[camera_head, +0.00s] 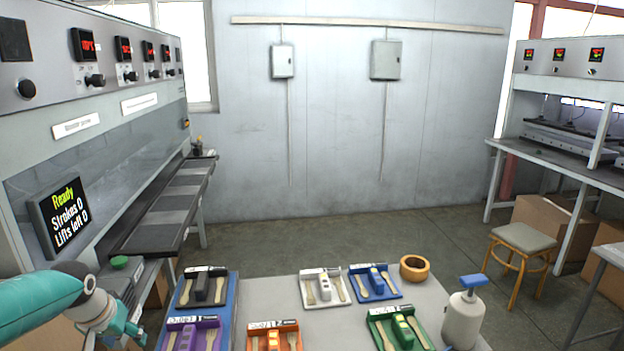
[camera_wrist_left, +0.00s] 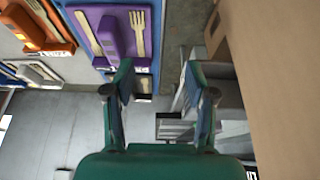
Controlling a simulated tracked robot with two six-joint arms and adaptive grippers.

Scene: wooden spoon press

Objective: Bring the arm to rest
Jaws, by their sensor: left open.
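My left gripper (camera_head: 128,332) is at the lower left of the head view, at the end of my teal and grey arm. It is beside the left edge of the table, low in the picture. In the left wrist view the same gripper (camera_wrist_left: 157,88) has its two green fingers spread apart with nothing between them. Past the fingers are the grey floor and grey metal parts. A purple tray (camera_wrist_left: 117,38) lies beyond the left finger. My right gripper is in neither view.
A brown panel (camera_wrist_left: 278,70) shows right in the wrist view.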

